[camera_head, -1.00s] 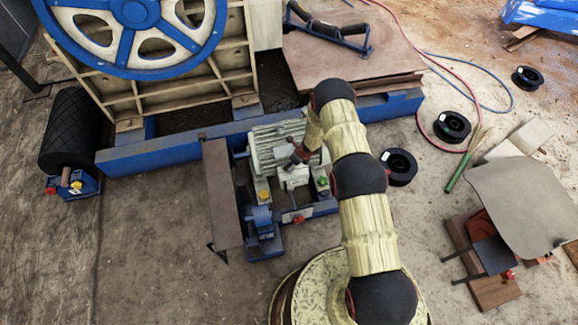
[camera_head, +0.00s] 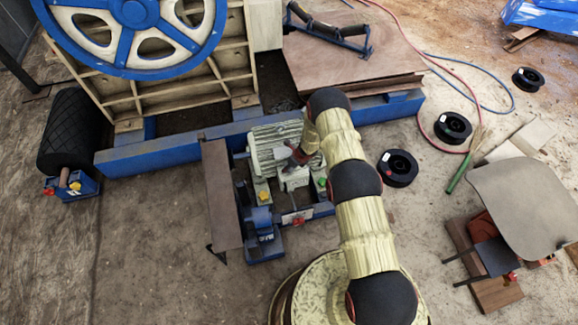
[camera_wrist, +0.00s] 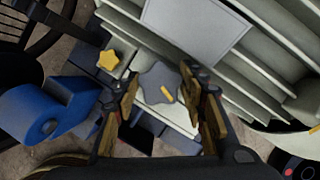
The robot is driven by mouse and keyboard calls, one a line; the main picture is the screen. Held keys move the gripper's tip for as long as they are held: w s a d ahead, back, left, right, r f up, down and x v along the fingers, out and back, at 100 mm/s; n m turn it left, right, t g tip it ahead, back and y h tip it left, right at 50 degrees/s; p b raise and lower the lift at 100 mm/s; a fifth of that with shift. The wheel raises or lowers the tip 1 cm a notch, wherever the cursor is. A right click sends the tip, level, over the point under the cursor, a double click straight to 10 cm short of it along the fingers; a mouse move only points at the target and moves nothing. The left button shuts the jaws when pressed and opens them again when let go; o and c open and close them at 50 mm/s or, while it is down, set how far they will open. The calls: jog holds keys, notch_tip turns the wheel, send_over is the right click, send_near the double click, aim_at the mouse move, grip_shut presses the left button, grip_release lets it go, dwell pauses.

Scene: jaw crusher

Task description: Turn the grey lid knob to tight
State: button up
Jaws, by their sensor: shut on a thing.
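The grey lid knob (camera_wrist: 158,84) is star-shaped, with a yellow mark near its lower edge. In the wrist view it lies between the two fingers of my gripper (camera_wrist: 164,92), which is shut on it. In the head view my gripper (camera_head: 297,158) is at the light box (camera_head: 292,181) on the side of the ribbed motor (camera_head: 267,141). The knob is hidden or too small to tell there. A label or scale around the knob cannot be read.
A yellow star knob (camera_wrist: 109,61) sits beside the grey one and also shows in the head view (camera_head: 263,196). A green knob (camera_head: 322,183) is to the right. A brown guard plate (camera_head: 221,194) stands left of the motor. Cable spools (camera_head: 398,168) lie on the right.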

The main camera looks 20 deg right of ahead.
jog(key=c, duration=0.4)
jog(key=shift+m+b, duration=0.4)
jog(key=shift+b, duration=0.25)
jog(key=m+h+b, duration=0.1)
jog(key=m+b, duration=0.1)
jog(key=shift+f+t+b, duration=0.1)
jog(key=shift+t+b, duration=0.3)
jog(key=shift+m+h+b, duration=0.7)
jog(key=shift+m+b, duration=0.1)
jog(key=shift+m, duration=1.1)
jog(key=shift+a+m+h, duration=0.1)
jog(key=shift+m+h, duration=0.5)
jog(key=shift+m, duration=0.8)
jog(key=m+h, duration=0.1)
jog(key=m, duration=0.4)
jog(key=shift+g+h, duration=0.4)
jog(key=m, duration=0.2)
jog(key=m+g+h, duration=0.1)
jog(key=m, duration=0.2)
jog(key=shift+m+g, duration=0.3)
